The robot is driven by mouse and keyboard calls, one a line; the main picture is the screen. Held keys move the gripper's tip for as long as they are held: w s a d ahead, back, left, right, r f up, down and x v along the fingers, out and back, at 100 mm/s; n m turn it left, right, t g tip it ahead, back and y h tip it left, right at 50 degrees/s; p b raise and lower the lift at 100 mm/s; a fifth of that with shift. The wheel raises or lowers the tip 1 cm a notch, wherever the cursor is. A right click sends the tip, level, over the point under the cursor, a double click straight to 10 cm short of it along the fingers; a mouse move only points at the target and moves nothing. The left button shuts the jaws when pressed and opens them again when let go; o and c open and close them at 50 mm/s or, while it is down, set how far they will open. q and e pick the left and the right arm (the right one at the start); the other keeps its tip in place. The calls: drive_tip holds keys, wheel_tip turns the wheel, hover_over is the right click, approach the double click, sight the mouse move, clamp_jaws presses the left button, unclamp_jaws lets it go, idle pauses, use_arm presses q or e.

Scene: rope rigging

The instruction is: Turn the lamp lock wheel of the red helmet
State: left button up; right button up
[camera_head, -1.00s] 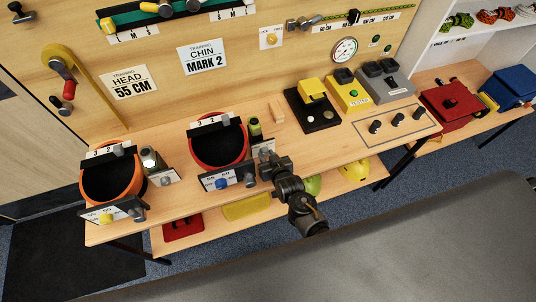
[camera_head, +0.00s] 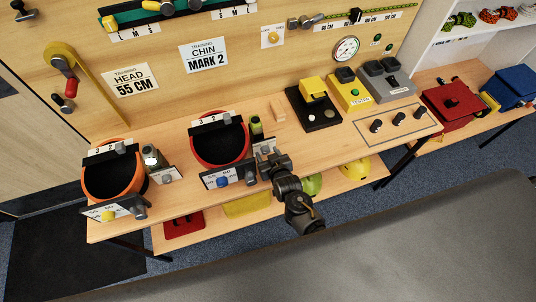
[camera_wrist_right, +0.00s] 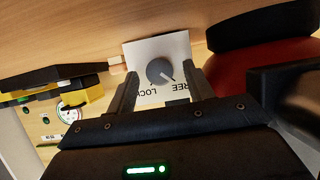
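The red helmet (camera_head: 204,158) sits upside down on the bench, with a white-labelled dark plate at its front. At its right is a small white plate (camera_wrist_right: 143,50) with a grey wheel (camera_wrist_right: 159,71), marked LOCK and FREE upside down in the right wrist view. The wheel's pale mark points to the lower right, on the FREE side. My right gripper (camera_head: 268,158) is beside the helmet. In the right wrist view its fingers (camera_wrist_right: 160,76) stand apart on either side of the wheel; I cannot tell whether they touch it. My left gripper is not in view.
An orange helmet (camera_head: 86,186) stands left on the bench. A small wooden block (camera_head: 278,110), a black stand (camera_head: 314,116) and a yellow tester (camera_head: 349,91) are behind and right. A lower shelf holds a yellow helmet (camera_head: 354,168) and a green one (camera_head: 312,184).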

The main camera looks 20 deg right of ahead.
drive_tip(key=shift+s, duration=0.1)
drive_tip(key=a+b+v, duration=0.1)
drive_tip(key=v, duration=0.9)
drive_tip(key=shift+s+d+r+b, duration=0.15)
drive_tip(key=shift+s+d+b, duration=0.15)
drive_tip(key=shift+d, duration=0.25)
drive_tip(key=s+d+r+g+h, duration=0.1)
drive_tip(key=s+d+r+g, duration=0.3)
drive_tip(key=s, duration=0.5)
drive_tip(key=s+d+r+g, duration=0.1)
drive_tip(key=s+d+g, duration=0.5)
drive_tip(key=s, duration=0.4)
wheel_tip(320, 180, down, 30)
drive_tip(key=n+b, duration=0.1)
drive_tip(key=b, duration=0.3)
drive_tip(key=s+d+f+g+b, duration=0.2)
drive_tip(key=s+d+f+b, duration=0.1)
drive_tip(key=s+f, duration=1.4)
wheel_tip(320, 180, down, 2)
drive_tip(key=shift+s+f, duration=0.1)
drive_tip(key=shift+s, duration=0.2)
